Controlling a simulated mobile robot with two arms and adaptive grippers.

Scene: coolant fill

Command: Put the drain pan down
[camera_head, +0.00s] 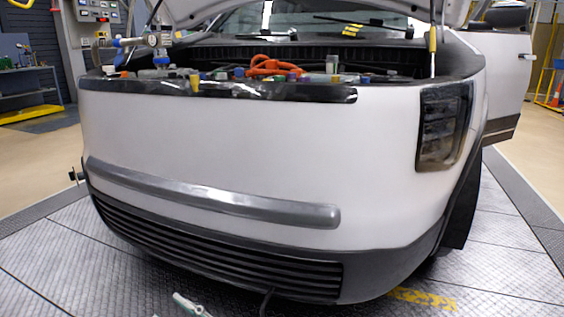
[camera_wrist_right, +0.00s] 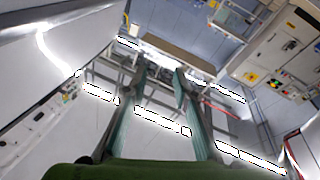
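No drain pan shows in either view. In the right wrist view my right gripper (camera_wrist_right: 160,72) has its two teal fingers apart, with nothing between them. They point up toward the ceiling. In the head view a pale gripper tip (camera_head: 190,305) pokes in at the bottom edge, left of centre, in front of the truck's lower grille. It looks like part of my left gripper, but most of it is cut off and I cannot see its opening or whether it holds anything.
A white truck (camera_head: 250,150) with its hood raised fills the head view. Orange cables (camera_head: 270,67) and several fittings lie in its front bay. Grey tread-plate floor (camera_head: 60,265) is clear around it. A control panel (camera_wrist_right: 275,60) shows at right in the wrist view.

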